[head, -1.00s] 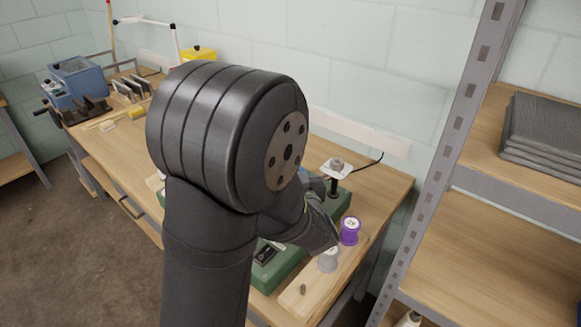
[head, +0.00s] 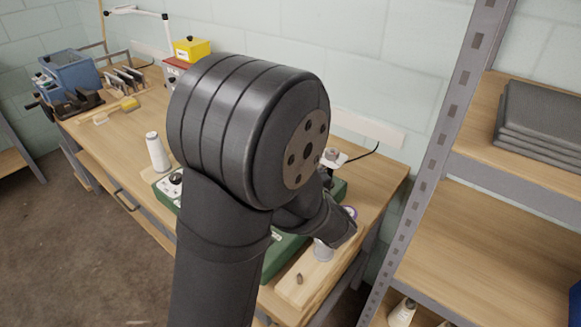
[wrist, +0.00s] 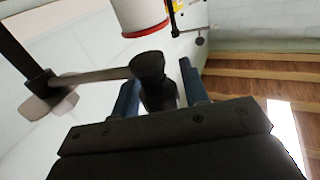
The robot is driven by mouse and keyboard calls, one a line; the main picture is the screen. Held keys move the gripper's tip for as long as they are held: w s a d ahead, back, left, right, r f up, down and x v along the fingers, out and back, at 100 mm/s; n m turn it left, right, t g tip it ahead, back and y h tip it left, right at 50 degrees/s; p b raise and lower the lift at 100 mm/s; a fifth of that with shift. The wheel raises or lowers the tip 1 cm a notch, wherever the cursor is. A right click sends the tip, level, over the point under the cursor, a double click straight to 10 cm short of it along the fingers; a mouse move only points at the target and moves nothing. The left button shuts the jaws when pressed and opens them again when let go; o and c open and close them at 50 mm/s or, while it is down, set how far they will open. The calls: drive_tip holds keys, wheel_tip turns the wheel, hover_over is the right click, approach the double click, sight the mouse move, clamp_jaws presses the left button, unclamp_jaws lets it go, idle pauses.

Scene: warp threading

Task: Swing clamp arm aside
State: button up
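In the wrist view, a black flared knob (wrist: 150,66) sits at the end of a thin grey metal bar (wrist: 100,76), which looks like the clamp arm. The bar runs left to a dark post (wrist: 22,50) with a pale plate beside it. My gripper (wrist: 158,77) has its two blue fingers on either side of the knob; a gap shows on the right side, so it looks open around it. Contact on the left side is unclear. In the head view my arm hides the gripper and most of the green fixture (head: 283,245).
A grey spool (head: 323,250) and a mostly hidden purple spool (head: 351,212) stand near my forearm. A white cone (head: 156,152) stands left of my arm. Shelving (head: 470,215) stands at right.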

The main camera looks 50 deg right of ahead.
drive_tip(key=shift+o, duration=0.6)
drive_tip(key=s+a+r, duration=0.1)
drive_tip(key=s+r, duration=1)
drive_tip(key=shift+s, duration=0.35)
drive_tip(key=shift+a, duration=0.1)
drive_tip(key=shift+c, duration=0.2)
